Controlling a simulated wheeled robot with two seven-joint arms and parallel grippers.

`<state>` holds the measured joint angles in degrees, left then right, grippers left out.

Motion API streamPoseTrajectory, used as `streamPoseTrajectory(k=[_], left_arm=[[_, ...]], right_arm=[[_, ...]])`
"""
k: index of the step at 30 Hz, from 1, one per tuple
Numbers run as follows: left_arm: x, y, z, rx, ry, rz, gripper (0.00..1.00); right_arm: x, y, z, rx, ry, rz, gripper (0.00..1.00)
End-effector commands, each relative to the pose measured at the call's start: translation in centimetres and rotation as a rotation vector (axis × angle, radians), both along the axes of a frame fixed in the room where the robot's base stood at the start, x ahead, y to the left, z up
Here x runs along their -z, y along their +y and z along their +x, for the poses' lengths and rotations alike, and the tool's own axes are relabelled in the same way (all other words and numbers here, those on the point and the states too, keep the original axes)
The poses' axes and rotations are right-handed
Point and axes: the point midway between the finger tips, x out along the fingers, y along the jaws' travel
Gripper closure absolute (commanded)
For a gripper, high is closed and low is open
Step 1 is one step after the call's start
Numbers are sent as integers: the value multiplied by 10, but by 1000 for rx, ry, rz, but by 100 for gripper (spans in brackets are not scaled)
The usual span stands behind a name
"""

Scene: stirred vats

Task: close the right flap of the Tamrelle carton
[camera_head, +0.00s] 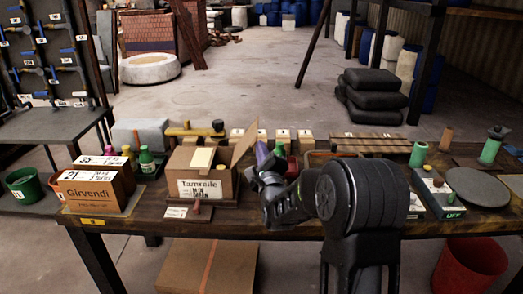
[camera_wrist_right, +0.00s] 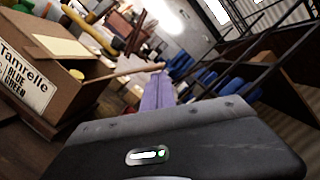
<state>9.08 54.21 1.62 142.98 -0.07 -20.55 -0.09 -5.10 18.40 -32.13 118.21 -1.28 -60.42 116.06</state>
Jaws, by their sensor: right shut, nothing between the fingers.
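The Tamrelle carton (camera_head: 207,187) stands on the bench with its white label facing me. It also shows at the left of the right wrist view (camera_wrist_right: 70,85). Its right flap (camera_head: 245,142) is up, leaning outward to the right; in the right wrist view the flap (camera_wrist_right: 125,74) appears as a thin tan strip. My right gripper (camera_head: 262,152) is shut and empty, its purple fingers just right of the flap. In the right wrist view the fingers (camera_wrist_right: 158,90) reach near the flap's outer end; I cannot tell whether they touch. My left gripper is not in view.
A small stamp-like object (camera_head: 196,207) and card lie in front. A grey round plate (camera_head: 477,187) is at the right.

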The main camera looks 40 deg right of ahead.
Motion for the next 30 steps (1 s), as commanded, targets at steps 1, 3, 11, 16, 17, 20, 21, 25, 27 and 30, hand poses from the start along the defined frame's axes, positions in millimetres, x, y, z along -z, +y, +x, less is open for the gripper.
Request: streamPoseTrajectory(k=[1, 3, 11, 16, 17, 20, 21, 25, 27, 30], left_arm=[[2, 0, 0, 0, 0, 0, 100], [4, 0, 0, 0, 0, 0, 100], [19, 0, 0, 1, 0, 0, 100], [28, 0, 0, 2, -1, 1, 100], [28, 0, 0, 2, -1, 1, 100], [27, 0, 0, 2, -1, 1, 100], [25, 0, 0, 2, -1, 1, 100], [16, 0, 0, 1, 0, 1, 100], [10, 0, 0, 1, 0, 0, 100], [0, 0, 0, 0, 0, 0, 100]], right_arm=[[0, 0, 0, 1, 2, -4, 100], [-1, 1, 1, 0, 8, -14, 100], [-11, 11, 8, -1, 69, -98, 100], [-22, 22, 17, -1, 142, -194, 100], [-24, 25, 19, -3, 158, -213, 100], [-31, 34, 26, -2, 212, -283, 100], [-34, 39, 29, -4, 235, -312, 100], [-41, 52, 39, -4, 312, -410, 100], [-44, 60, 45, -4, 352, -463, 100], [-46, 71, 53, -4, 410, -538, 100]])
